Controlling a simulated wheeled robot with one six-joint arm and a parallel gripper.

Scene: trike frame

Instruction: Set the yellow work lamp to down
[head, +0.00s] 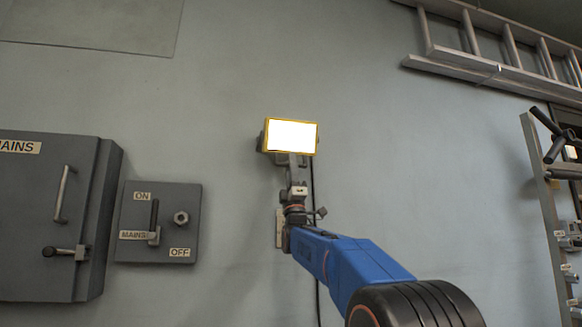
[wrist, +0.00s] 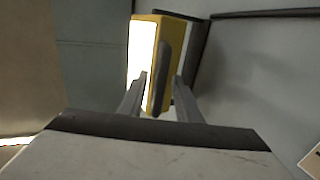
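The yellow work lamp (head: 291,136) is on the wall in the middle of the head view, its lit white face turned toward the camera. In the wrist view the lamp (wrist: 169,42) shows its yellow housing, its bright face on the left and a dark bar along its near side. My gripper (head: 292,158) is just below the lamp in the head view. In the wrist view my gripper (wrist: 161,78) has its two fingers apart, with the dark bar between them and a gap on either side. Contact with the lamp cannot be made out. My arm hides part of the lamp's mount.
A grey mains cabinet (head: 45,215) and a mains switch box (head: 158,222) with a lever are on the wall at left. A ladder (head: 490,50) hangs at upper right. A grey rack (head: 545,215) stands at right. A dark cable (head: 314,200) runs down behind my arm.

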